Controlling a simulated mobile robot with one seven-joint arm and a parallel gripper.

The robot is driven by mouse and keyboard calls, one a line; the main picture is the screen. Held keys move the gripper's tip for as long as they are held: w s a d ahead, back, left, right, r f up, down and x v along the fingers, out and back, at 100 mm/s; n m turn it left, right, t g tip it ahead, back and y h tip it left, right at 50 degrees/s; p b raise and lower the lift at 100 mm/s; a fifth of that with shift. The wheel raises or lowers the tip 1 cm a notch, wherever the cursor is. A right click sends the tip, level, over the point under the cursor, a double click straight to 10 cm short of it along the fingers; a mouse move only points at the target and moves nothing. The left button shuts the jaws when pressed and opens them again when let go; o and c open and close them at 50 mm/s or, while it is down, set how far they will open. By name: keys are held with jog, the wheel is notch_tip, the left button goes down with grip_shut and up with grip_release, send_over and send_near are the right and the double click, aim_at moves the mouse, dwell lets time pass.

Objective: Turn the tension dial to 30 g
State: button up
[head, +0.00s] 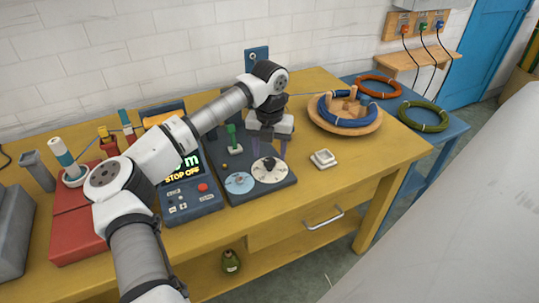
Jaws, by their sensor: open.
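A dark flat unit (276,191) on the yellow bench carries a round white dial (270,176) with a black knob at its upper side. A light blue disc (239,182) lies beside it on the left. The markings on both are too small to read, so I cannot tell the dial's setting. My gripper (269,155) points down over the unit, at the dial's far side. Its fingers are apart and show on either side of the knob. I cannot tell whether they touch it or how high they are.
A green post (232,138) stands left of my gripper. A display box (193,204) reads "STOP OFF". A wooden tray (352,127) with a blue coil and a small white dish (323,159) lie to the right. The bench's front right is clear.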

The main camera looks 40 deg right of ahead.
aim_at(270, 163)
jog(key=shift+f, duration=1.45)
jog(key=shift+c, duration=0.3)
jog(key=c, duration=0.9)
